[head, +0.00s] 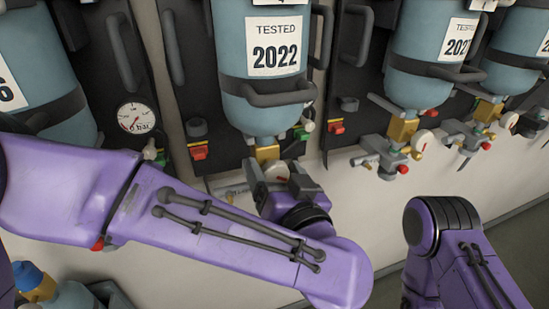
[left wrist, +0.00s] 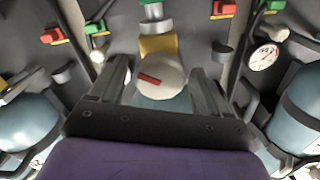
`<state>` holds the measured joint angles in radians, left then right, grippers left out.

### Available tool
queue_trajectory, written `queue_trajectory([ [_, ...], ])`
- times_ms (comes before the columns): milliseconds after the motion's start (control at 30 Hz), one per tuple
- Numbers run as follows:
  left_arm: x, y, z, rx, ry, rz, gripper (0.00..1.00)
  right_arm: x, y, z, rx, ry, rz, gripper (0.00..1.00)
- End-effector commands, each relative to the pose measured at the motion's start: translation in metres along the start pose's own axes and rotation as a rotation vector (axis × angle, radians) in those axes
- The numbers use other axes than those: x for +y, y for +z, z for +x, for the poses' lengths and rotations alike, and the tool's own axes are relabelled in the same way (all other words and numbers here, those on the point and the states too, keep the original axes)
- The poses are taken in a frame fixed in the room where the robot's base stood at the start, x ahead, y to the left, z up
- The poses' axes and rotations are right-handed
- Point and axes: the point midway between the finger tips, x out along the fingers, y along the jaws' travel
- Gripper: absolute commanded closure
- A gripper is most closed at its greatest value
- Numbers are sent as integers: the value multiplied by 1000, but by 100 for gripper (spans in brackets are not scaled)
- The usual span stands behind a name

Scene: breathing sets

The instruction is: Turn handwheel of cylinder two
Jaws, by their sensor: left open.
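A blue-grey cylinder (head: 255,115) with a "TESTED 2022" label hangs in the middle of the head view; the number above its label is cut off. Its brass valve (head: 267,153) sits at the bottom, and the grey handwheel is mostly hidden by my left gripper (head: 278,172). In the left wrist view the round grey handwheel (left wrist: 160,79) with a red mark lies between the two open fingers of my left gripper (left wrist: 160,92), below the brass valve body (left wrist: 158,46). Gaps show beside the wheel, and I cannot tell whether either finger touches it. My right gripper is out of view.
More cylinders on dark backboards stand to the left (head: 40,75) and right (head: 425,60), with valves and hoses below. A pressure gauge (head: 136,117) and red clips (head: 198,151) flank the middle cylinder. Pale wall (head: 350,190) is clear below. My right forearm is at the lower right.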

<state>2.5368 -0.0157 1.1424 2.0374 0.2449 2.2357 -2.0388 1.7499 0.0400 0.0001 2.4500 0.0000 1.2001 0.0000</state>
Motion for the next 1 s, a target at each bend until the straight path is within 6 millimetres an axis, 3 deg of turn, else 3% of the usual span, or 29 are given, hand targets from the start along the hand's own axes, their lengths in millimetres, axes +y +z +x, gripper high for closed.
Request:
queue_trajectory([
  [333, 1, 0, 7, 2, 3, 0, 26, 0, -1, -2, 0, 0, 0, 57],
  [467, 1, 0, 7, 2, 3, 0, 69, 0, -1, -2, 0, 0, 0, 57],
  [500, 1, 0, 7, 2, 3, 0, 75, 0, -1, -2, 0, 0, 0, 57],
  [1000, 1, 1, 7, 2, 3, -124, 74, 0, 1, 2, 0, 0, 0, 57],
])
